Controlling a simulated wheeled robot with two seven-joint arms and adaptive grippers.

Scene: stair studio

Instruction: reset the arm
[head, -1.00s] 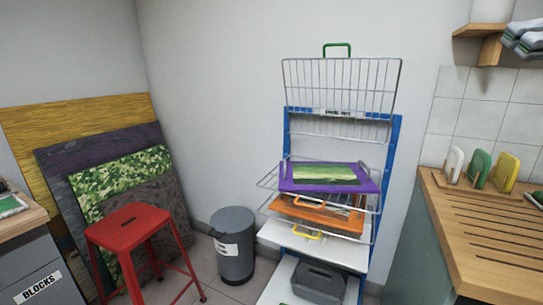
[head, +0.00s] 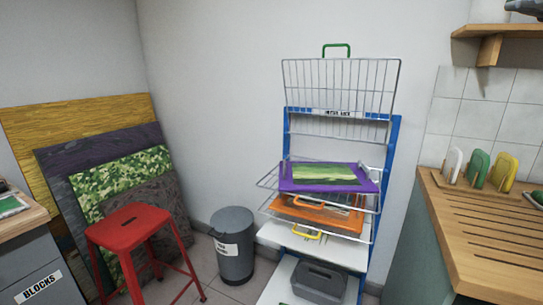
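Neither of my arms nor grippers shows in the head view, so I cannot see how the arm stands. In front is a blue-framed drying rack (head: 396,150) with wire shelves. Its top wire shelf (head: 342,85) with a green handle is tilted up. A purple framed green picture (head: 325,175) lies on a lower wire shelf, and an orange framed piece (head: 318,212) lies below it. Whether anything touches my grippers is out of view.
A red stool (head: 130,226) and a grey bin (head: 233,245) stand left of the rack. Large boards (head: 75,120) lean on the wall. A wooden counter (head: 490,240) is at right, a grey drawer unit (head: 35,265) at left. A dark case (head: 318,282) sits low in the rack.

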